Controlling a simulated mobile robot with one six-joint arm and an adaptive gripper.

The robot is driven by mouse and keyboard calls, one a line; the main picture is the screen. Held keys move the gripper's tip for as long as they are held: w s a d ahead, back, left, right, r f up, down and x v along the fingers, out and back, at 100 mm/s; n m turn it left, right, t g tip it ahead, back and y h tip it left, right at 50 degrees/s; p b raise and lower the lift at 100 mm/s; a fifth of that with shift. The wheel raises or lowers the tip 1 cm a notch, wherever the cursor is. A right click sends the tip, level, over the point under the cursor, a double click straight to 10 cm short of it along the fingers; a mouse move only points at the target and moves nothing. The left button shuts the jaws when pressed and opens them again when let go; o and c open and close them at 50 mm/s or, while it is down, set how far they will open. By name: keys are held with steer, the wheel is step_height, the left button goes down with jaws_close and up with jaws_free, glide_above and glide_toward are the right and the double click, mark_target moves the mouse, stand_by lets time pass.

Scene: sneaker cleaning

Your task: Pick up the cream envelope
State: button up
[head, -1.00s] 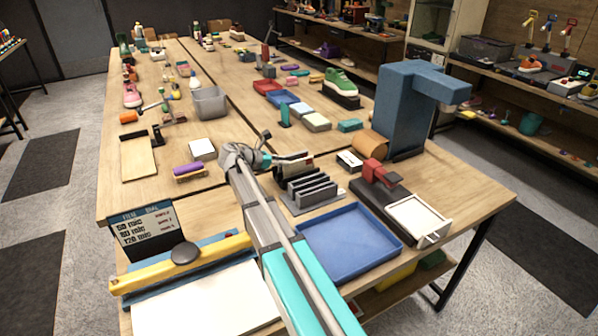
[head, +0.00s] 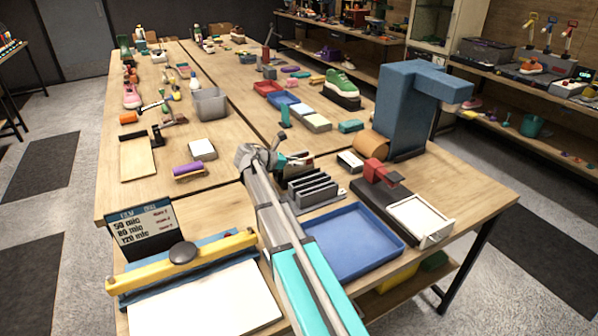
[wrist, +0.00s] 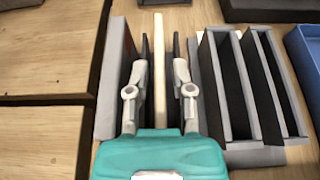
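The cream envelope (wrist: 160,100) stands on edge in the grey slotted rack, seen as a thin pale strip in the wrist view. My gripper (wrist: 160,48) is open, with one finger on each side of the envelope. Dark gaps show between the fingers and the envelope. In the head view my gripper (head: 284,162) is at the left end of the grey rack (head: 318,188), and my arm hides most of the envelope there.
The rack's dark dividers (wrist: 240,85) stand just right of my gripper. A blue tray (head: 350,240) lies in front of the rack. A purple-topped brush (head: 187,169) and a white block (head: 202,149) lie to the left. A tall blue stand (head: 402,110) rises at the right.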

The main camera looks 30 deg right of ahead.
jaws_close()
steer(key=shift+r, duration=0.1)
stand_by(0.4)
step_height(320, 180, up, 3)
steer(key=p, duration=0.3)
steer(key=s+d+r+p, duration=0.1)
steer(key=s+r+p, duration=0.8)
steer(key=s, duration=0.5)
steer(key=shift+r+p, duration=0.4)
steer(key=shift+p, duration=0.1)
